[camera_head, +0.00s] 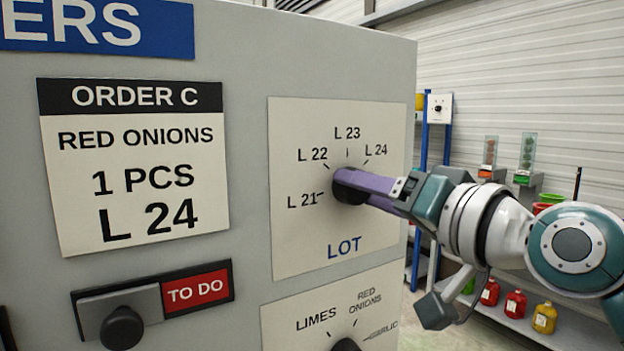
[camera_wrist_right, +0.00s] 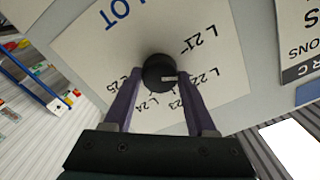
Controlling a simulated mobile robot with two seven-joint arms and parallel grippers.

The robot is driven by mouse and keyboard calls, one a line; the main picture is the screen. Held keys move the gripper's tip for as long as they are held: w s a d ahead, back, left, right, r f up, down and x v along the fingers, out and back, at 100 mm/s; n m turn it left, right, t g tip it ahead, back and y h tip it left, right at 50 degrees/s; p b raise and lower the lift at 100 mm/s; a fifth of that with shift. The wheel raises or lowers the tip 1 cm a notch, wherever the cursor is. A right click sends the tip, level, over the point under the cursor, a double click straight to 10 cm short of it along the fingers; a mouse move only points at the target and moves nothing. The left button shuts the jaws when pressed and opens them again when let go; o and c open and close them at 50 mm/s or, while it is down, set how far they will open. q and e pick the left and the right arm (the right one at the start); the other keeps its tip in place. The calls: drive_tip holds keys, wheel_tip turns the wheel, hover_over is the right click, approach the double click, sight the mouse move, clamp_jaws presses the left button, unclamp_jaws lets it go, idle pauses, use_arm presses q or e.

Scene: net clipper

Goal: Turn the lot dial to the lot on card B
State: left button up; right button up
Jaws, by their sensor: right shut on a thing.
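The lot dial (camera_head: 346,187) is a round black knob on a pale LOT plate (camera_head: 300,245) with marks L 21, L 22, L 23 and L 24. My right gripper (camera_head: 366,189) reaches in from the right, its purple fingers shut on the dial. In the right wrist view the fingers stand on either side of the dial (camera_wrist_right: 157,72), and its white pointer line appears to point toward L 22. The card in view is Order C (camera_head: 135,165), reading red onions, 1 pcs, L 24. Card B does not show. My left gripper is not in view.
Below the Order C card is a slider with a black knob (camera_head: 121,328) and a red TO DO label (camera_head: 196,291). A second dial plate (camera_head: 290,322) with limes and red onions sits below the LOT plate. Shelves with colored jugs (camera_head: 514,304) stand behind at right.

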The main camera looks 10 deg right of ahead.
drive_tip(key=shift+m+p, duration=1.85)
drive_tip(key=shift+m, duration=4.45)
drive_tip(key=o, duration=1.4)
